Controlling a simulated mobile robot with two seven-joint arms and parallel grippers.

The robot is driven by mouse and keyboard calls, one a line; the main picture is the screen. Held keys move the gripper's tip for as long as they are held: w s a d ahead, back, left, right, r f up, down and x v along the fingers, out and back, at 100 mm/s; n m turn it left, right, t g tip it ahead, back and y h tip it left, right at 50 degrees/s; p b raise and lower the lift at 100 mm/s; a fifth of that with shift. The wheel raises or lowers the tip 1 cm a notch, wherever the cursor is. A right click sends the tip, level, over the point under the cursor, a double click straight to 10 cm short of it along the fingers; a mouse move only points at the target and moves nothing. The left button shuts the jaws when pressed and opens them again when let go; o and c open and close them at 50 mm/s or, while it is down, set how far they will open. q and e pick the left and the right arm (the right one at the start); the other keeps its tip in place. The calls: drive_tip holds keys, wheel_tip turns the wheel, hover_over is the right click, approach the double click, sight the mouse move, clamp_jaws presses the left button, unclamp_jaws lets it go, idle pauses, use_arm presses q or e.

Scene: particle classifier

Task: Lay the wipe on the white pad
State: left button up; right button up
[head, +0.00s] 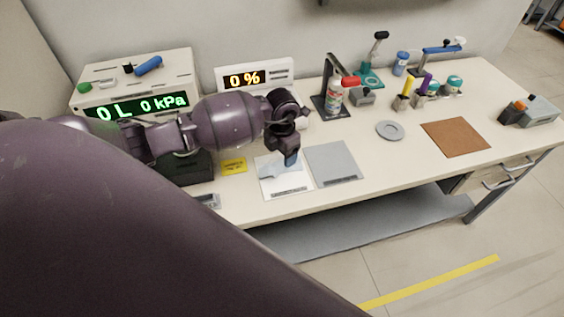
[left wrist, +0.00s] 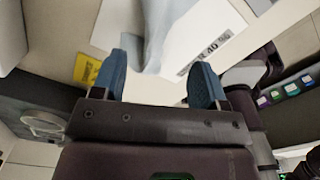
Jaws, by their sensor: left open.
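The white pad (head: 291,187) lies near the front edge of the bench, left of a grey pad. The pale blue-grey wipe (head: 267,173) lies over the left part of the white pad, a little crumpled. My left gripper (head: 291,159) is above the pad's upper right part and hides some of it. In the left wrist view my left gripper (left wrist: 160,84) is open, its blue fingertips apart. The wipe (left wrist: 162,35) shows beyond and between them, on the white pad (left wrist: 215,32). No cloth is visibly pinched. My right gripper is out of view.
The grey pad (head: 333,163) lies beside the white pad. A yellow label (head: 233,166) is to the left. A spray can (head: 333,94) and black stand are behind. A grey ring dish (head: 390,130) and brown mat (head: 455,137) lie right, with clear bench between.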

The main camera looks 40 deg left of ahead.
use_arm(q)
drive_tip(key=shift+r, duration=0.3)
wheel_tip(320, 180, up, 10)
drive_tip(key=shift+r, duration=0.1)
idle(0.4)
